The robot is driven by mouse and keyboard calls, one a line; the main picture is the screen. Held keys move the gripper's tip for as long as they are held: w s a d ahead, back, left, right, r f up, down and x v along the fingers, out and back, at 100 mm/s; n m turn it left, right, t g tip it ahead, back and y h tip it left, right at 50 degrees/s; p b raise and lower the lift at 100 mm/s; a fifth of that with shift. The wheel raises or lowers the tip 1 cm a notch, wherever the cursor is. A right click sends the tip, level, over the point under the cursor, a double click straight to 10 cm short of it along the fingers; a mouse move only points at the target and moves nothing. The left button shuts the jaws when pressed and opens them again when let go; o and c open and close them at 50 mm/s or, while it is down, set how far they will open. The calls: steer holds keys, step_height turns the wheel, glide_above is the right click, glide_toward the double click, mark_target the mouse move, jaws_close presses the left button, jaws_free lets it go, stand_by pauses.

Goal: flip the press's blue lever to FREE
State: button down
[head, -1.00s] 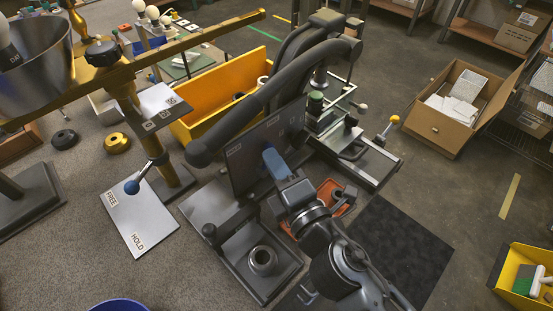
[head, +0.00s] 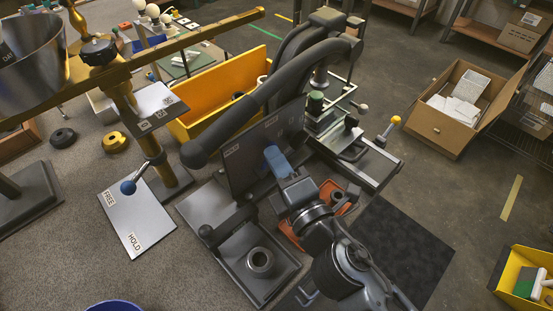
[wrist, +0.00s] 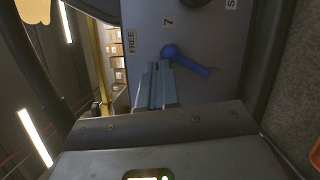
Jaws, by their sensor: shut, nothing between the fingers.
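The press (head: 262,217) stands in the middle of the head view, with a dark upright panel (head: 237,165). In the wrist view this panel (wrist: 225,95) carries a FREE label and the blue lever (wrist: 192,65), a round blue end with a short bar sloping down to the right. The lever's round end is on the side toward FREE. My gripper (wrist: 155,68) is shut and empty, its blue-grey fingertips just left of and below the round end. I cannot tell whether they touch. In the head view my gripper (head: 272,152) is at the panel and the lever is not distinguishable.
An orange tray (head: 291,232) lies beside my arm. A yellow bin (head: 207,113) is behind the panel. A curved black handle (head: 232,122) arches over the panel.

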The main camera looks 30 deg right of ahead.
steer(key=s+b, duration=0.3)
steer(key=s, duration=0.4)
steer(key=shift+s+f, duration=0.3)
steer(key=shift+s+d+f, duration=0.15)
steer(key=shift+s+f, duration=0.1)
steer(key=shift+s, duration=0.1)
steer(key=s+d+m+g, duration=0.2)
steer(key=s+m, duration=0.8)
steer(key=s, duration=0.1)
steer(key=s+d+m+g, duration=0.1)
steer(key=s+d+m, duration=0.2)
steer(key=s+m, duration=0.6)
steer(key=s, duration=0.3)
steer(key=shift+s+d+m+g, duration=0.3)
steer(key=shift+m+g, duration=0.1)
